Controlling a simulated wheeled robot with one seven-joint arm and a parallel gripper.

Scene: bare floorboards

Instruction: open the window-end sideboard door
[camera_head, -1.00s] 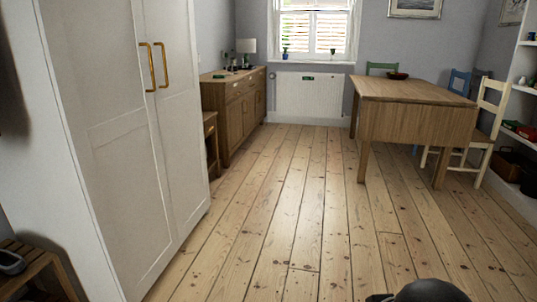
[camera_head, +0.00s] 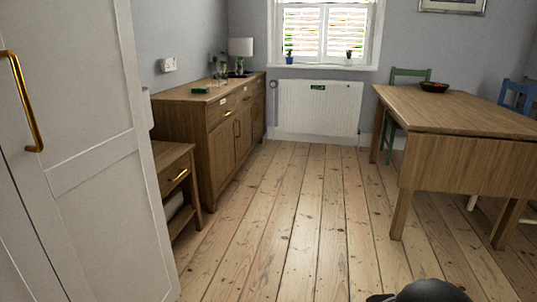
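The wooden sideboard (camera_head: 176,121) stands against the left wall and reaches toward the window. Its front shows drawers above and doors below, with small handles. The window-end door (camera_head: 258,112) is at the far end of the front, seen at a steep angle, and looks shut. My gripper is not in view. A dark rounded shape, probably part of my own body, shows at the bottom edge.
A white wardrobe (camera_head: 95,170) fills the near left. A small wooden side table (camera_head: 172,158) stands between it and the sideboard. A dining table (camera_head: 460,108) is at the right. A radiator (camera_head: 318,106) is under the window. The floorboards (camera_head: 290,220) between are clear.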

